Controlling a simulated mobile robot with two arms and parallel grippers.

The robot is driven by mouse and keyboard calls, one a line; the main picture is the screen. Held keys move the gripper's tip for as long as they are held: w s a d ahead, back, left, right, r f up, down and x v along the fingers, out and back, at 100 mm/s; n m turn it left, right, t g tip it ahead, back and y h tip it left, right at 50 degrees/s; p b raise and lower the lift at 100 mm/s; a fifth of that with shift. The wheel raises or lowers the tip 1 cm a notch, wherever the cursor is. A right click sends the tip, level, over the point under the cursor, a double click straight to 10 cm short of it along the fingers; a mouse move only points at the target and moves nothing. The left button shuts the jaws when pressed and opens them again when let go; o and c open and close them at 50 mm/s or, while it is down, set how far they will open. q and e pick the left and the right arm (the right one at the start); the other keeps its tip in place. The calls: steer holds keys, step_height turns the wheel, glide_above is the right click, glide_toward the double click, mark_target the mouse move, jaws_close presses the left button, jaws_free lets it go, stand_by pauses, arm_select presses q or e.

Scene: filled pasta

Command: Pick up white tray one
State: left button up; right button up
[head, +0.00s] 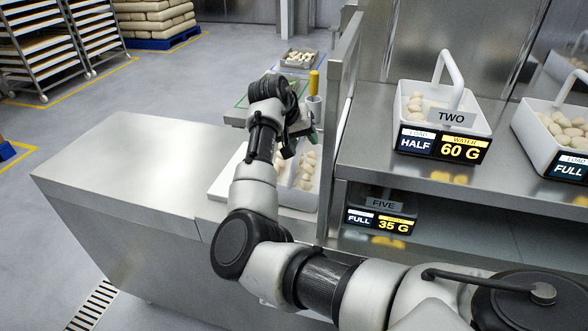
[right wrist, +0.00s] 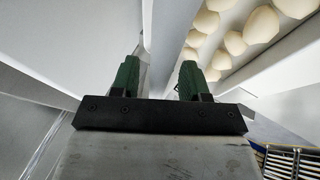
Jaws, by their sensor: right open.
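A white tray (head: 297,200) holding pale dough pieces stands on the steel counter behind my right arm, left of the upright steel panel. Its number label does not show. My right gripper (head: 291,146) is over this tray, and the arm hides part of it. In the right wrist view the green fingers (right wrist: 159,72) are apart. A pale upright strip, perhaps the tray's handle or a wall, shows between them. I cannot tell if they touch it. Dough pieces lie to the right of the fingers, inside the tray (right wrist: 290,75). My left gripper is not in view.
White tray two (head: 469,119) stands on the upper steel shelf, with another tray (head: 533,140) to its right. A tray marked five (head: 384,196) is on the lower shelf. The upright steel panel (head: 340,110) rises close to my right gripper. The counter's left part (head: 130,160) is bare.

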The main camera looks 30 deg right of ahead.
jaws_close()
stand_by(0.7)
